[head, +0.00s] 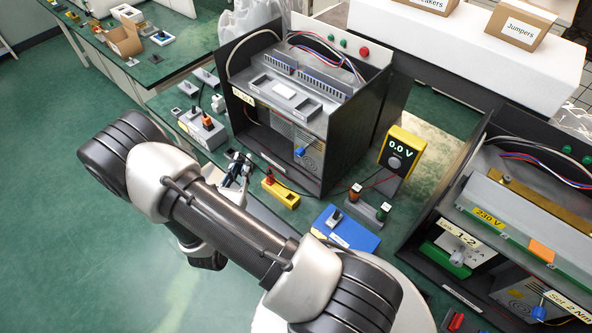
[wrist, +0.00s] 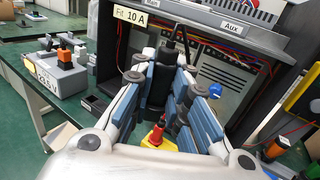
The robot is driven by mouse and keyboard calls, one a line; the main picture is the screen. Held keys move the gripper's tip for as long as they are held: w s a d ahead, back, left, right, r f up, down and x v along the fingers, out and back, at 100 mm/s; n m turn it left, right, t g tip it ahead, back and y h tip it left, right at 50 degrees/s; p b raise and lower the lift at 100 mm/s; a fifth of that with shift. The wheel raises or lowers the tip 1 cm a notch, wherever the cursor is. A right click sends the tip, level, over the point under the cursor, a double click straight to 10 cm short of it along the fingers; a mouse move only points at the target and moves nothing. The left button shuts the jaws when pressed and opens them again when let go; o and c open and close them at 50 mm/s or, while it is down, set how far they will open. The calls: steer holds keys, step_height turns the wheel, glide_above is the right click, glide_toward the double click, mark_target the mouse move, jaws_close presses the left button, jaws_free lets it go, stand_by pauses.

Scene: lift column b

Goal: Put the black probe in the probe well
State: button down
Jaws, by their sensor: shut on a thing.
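My gripper (wrist: 168,78) is shut on the black probe (wrist: 158,88), a dark upright body between the blue finger pads in the wrist view. In the head view my gripper (head: 236,172) is partly covered by my own arm, beside a yellow block (head: 288,197). A red probe (head: 269,178) stands in that block; in the wrist view the red probe (wrist: 158,130) shows below the fingers. I cannot tell which opening is the probe well.
A dark open cabinet (head: 246,118) labelled 10 A stands right behind my gripper. A grey meter box (wrist: 58,80) is to the left. A blue block (head: 345,232), a two-terminal stand (head: 372,208) and a yellow 0.0 V meter (head: 401,150) are to the right. Green bench shows between them.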

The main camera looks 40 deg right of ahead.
steer(key=s+d+f+m+g+h+p, duration=0.1)
steer(key=s+d+f+m+g+h, duration=0.2)
steer(key=s+d+f+m+g, duration=0.3)
steer(key=s+d+f+g, duration=0.1)
steer(key=d+g, duration=0.1)
steer(key=d, duration=0.2)
steer(key=shift+s+d+f+g, duration=0.15)
steer(key=shift+d+f+g, duration=0.15)
steer(key=shift+g, duration=0.1)
steer(key=b, duration=0.5)
glide_above(290, 194)
steer(key=s+a, duration=0.1)
steer(key=shift+s+f, duration=0.15)
steer(key=shift+f, duration=2.75)
steer(key=shift+f+b, duration=2.15)
steer(key=shift+b, duration=0.2)
steer(key=c, duration=1.5)
jaws_free()
steer(key=shift+o, duration=0.2)
steer(key=shift+a, duration=0.15)
steer(key=s+a, duration=0.1)
steer(key=a, duration=1)
steer(key=shift+a, duration=0.4)
